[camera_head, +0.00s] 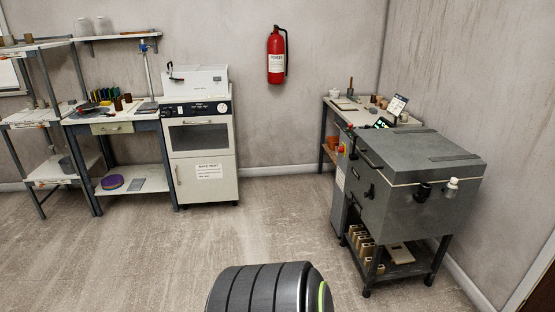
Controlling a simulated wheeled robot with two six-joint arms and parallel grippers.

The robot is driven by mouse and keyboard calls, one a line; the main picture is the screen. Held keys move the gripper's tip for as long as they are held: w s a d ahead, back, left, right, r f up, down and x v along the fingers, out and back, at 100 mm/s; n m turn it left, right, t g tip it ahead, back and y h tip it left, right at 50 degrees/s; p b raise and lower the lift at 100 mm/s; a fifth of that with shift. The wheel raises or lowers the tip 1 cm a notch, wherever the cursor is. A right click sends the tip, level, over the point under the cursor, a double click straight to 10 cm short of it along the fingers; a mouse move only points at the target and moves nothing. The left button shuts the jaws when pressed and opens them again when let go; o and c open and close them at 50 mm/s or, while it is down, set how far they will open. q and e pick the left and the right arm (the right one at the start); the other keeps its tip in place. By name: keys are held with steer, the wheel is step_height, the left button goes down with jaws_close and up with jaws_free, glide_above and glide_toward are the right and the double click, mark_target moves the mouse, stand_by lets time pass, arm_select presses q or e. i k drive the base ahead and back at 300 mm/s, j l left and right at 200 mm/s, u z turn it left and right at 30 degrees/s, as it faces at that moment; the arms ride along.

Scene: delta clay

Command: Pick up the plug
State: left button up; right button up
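I cannot make out a plug for certain. A small pale bottle-shaped piece (451,187) sits at the right front face of a large grey box-shaped kiln (410,160); I cannot tell whether it is the plug. A black fitting (422,192) is on the same face, just left of the pale piece. Neither of my grippers shows in the head view.
The grey kiln stands on a wheeled stand with tan blocks (362,243) on its lower shelf. Behind it is a small workbench (372,110). A white oven (201,137), a table (114,125) and shelving line the back left. The floor between is clear.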

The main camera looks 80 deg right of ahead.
mark_target(453, 182)
steer(key=z, duration=4)
steer(key=i+z, duration=0.35)
steer(key=i, duration=0.55)
